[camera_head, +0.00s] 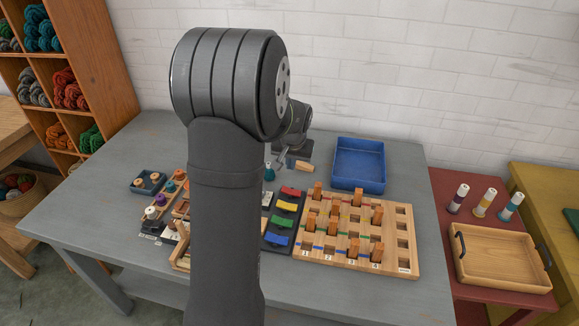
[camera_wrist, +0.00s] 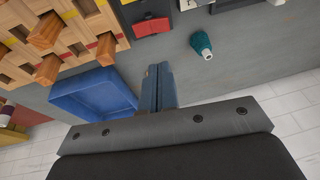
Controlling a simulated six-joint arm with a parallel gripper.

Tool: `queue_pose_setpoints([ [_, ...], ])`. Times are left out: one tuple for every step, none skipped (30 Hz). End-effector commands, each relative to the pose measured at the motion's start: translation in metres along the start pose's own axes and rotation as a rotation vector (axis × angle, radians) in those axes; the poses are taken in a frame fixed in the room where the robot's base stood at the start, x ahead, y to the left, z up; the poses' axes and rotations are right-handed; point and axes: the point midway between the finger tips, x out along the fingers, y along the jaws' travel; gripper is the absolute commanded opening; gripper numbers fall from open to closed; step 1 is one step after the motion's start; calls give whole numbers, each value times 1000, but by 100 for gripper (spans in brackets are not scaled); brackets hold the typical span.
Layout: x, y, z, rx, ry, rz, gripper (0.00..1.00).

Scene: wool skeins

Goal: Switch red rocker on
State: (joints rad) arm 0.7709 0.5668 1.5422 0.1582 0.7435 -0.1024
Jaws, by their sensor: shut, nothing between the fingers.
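The red rocker (camera_head: 290,191) is the farthest of a column of coloured rockers on a dark panel (camera_head: 268,238) on the grey table. It also shows at the top of the wrist view (camera_wrist: 152,27). Which way it is tipped is too small to tell. My gripper (camera_wrist: 158,72) is shut and empty, above the table between the blue tray and a teal spool, apart from the red rocker. In the head view my arm hides much of the middle table, and the fingertips are hard to make out.
Yellow (camera_head: 286,206), green (camera_head: 281,222) and blue (camera_head: 277,239) rockers sit nearer on the panel. A wooden pegboard (camera_head: 327,255) with upright pegs adjoins it. A blue tray (camera_head: 360,182) stands behind. The teal spool (camera_wrist: 202,45) stands near my gripper.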

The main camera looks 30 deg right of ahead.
Motion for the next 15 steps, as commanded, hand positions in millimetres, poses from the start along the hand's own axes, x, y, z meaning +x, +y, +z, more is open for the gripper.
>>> queue_pose_setpoints([
  [12, 0, 1, 0, -5, 0, 0],
  [18, 0, 1, 0, -5, 0, 0],
  [26, 0, 1, 0, -5, 0, 0],
  [33, 0, 1, 0, -6, 0, 0],
  [39, 0, 1, 1, -5, 0, 0],
  [47, 0, 1, 1, -5, -1, 0],
  [53, 0, 2, 1, -6, 0, 0],
  [59, 0, 1, 1, -4, 0, 0],
  [66, 0, 1, 1, -5, 0, 0],
  [72, 0, 1, 1, -5, 0, 0],
  [77, 0, 1, 1, -3, 0, 0],
  [83, -1, 3, 0, -4, 0, 0],
  [88, -3, 4, -1, -4, 0, 0],
  [92, -4, 6, -1, -3, 0, 0],
  [97, -5, 7, -1, -3, 0, 0],
])
